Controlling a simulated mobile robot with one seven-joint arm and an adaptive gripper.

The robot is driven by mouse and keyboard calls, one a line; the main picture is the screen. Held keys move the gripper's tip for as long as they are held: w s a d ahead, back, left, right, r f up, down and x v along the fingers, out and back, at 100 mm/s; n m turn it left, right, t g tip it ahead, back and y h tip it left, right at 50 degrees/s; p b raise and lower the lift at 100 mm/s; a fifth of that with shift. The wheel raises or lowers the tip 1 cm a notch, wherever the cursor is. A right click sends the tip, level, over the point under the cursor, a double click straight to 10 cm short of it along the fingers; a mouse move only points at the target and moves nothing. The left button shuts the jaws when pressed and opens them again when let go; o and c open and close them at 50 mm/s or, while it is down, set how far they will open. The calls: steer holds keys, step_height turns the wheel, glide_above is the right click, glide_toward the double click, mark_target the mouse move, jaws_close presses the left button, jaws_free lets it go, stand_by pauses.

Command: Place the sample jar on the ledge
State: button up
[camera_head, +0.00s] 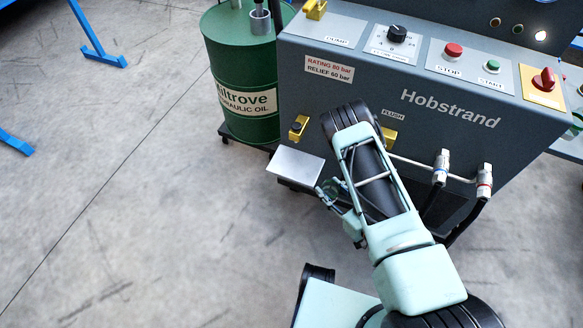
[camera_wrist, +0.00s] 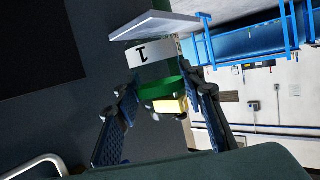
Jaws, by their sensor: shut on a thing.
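The ledge is a small pale metal plate (camera_head: 295,166) jutting from the left front of the dark grey machine. It also shows edge-on near the top of the wrist view (camera_wrist: 155,25), where the picture is turned over. My gripper (camera_head: 329,190) is just right of the ledge in the head view. In the wrist view its two blue-padded fingers (camera_wrist: 166,90) are shut on the sample jar, of which a bright green part (camera_wrist: 158,89) shows between them. The jar is apart from the plate in that picture. My gripper and arm hide most of the jar in the head view.
The machine (camera_head: 350,100) carries knobs, buttons and yellow fittings (camera_head: 298,127) close to the ledge. Hose couplings (camera_head: 441,166) stick out right of my arm. A green oil drum (camera_head: 240,70) stands behind left. The floor at left is clear up to blue stands (camera_head: 98,50).

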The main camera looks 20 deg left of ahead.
steer(key=shift+a+f, duration=0.25)
steer(key=shift+a, duration=0.15)
steer(key=shift+w+a+f+b, duration=0.15)
steer(key=shift+w+a+b, duration=0.2)
steer(key=shift+a+b, duration=0.45)
steer(key=w+a+b, duration=0.1)
steer(key=w+a, duration=0.2)
steer(key=a, duration=0.1)
steer(key=w+a+b, duration=0.1)
steer(key=w+a, duration=0.2)
steer(key=w+a+b, duration=0.2)
steer(key=w+a, duration=0.1)
steer(key=a, duration=0.1)
steer(key=shift+w+a+r, duration=0.3)
steer(key=shift+w, duration=0.1)
steer(key=f+b, duration=0.1)
steer(key=f, duration=0.1)
steer(key=f+b, duration=0.1)
steer(key=shift+w+a+f+b, duration=0.25)
steer(key=shift+a+f+b, duration=0.05)
steer(key=shift+a+f, duration=0.05)
steer(key=shift+r, duration=0.15)
steer(key=o, duration=1.1)
steer(key=shift+o, duration=0.2)
